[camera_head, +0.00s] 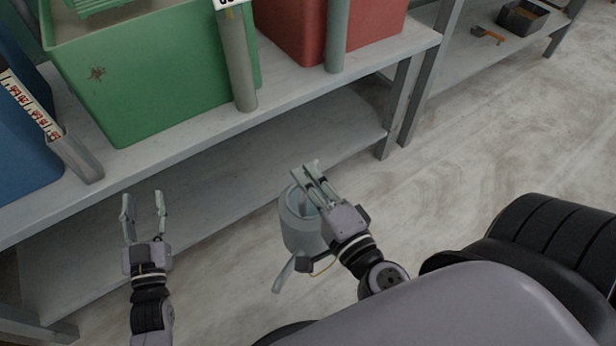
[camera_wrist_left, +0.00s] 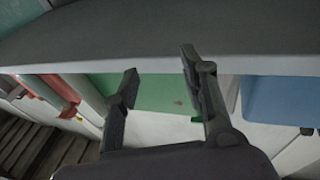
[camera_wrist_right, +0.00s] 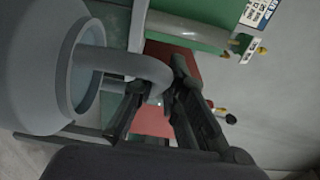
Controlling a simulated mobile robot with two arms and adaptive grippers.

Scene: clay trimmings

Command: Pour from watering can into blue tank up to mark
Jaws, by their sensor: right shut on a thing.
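The grey watering can (camera_head: 299,226) hangs from my right gripper (camera_head: 314,172) in front of the shelf, above the floor. In the right wrist view my right gripper (camera_wrist_right: 150,85) is shut on the curved handle of the can (camera_wrist_right: 30,70), whose open mouth faces right there. The blue tank (camera_head: 22,140) stands on the shelf's top at the left edge of the head view, partly cut off. It also shows at the right of the left wrist view (camera_wrist_left: 280,105). My left gripper (camera_head: 143,205) is open and empty in front of the shelf; its fingers show in the left wrist view (camera_wrist_left: 160,80).
A green tank (camera_head: 150,85) and a red tank (camera_head: 300,35) stand on the shelf's top (camera_head: 200,140). Grey pipes stand at their fronts, and a marked strip (camera_head: 30,105) is by the blue tank. A black bin (camera_head: 522,17) and an orange-handled tool (camera_head: 488,35) lie far right. The floor (camera_head: 470,130) is clear.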

